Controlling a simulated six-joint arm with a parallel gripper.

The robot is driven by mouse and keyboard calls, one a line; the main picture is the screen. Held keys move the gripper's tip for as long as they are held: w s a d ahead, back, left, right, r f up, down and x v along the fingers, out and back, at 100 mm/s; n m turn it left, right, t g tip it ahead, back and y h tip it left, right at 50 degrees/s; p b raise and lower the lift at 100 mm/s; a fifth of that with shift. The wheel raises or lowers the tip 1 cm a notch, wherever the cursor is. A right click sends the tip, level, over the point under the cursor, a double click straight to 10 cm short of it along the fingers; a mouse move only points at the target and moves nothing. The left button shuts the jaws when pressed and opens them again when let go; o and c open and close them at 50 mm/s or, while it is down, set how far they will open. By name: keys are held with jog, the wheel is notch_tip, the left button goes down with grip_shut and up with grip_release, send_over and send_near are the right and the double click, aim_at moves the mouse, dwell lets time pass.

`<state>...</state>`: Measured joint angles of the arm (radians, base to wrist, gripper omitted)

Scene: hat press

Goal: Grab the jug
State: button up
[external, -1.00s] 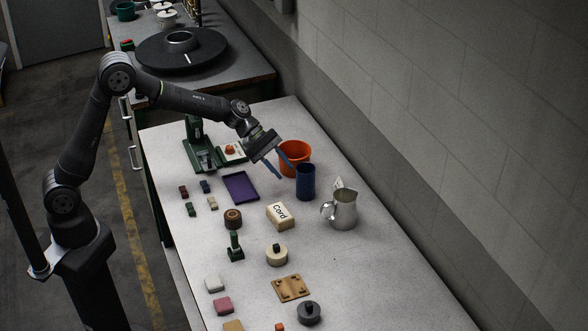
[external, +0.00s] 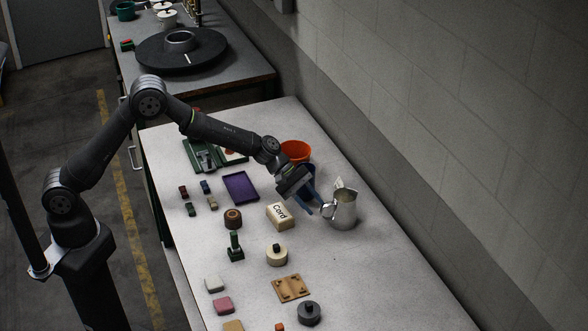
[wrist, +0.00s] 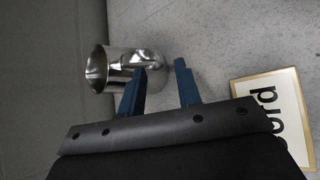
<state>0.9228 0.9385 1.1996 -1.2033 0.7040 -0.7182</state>
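The jug (external: 344,213) is a shiny metal pitcher standing upright on the pale table, its handle on the left, towards my gripper. Nothing is held.
The wall is to the right.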

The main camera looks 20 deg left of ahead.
aim_at(339, 210)
jog(key=x, duration=0.3)
jog(key=shift+d+f, duration=0.2)
grip_shut()
jog(key=shift+r, duration=0.1)
dwell(1.2)
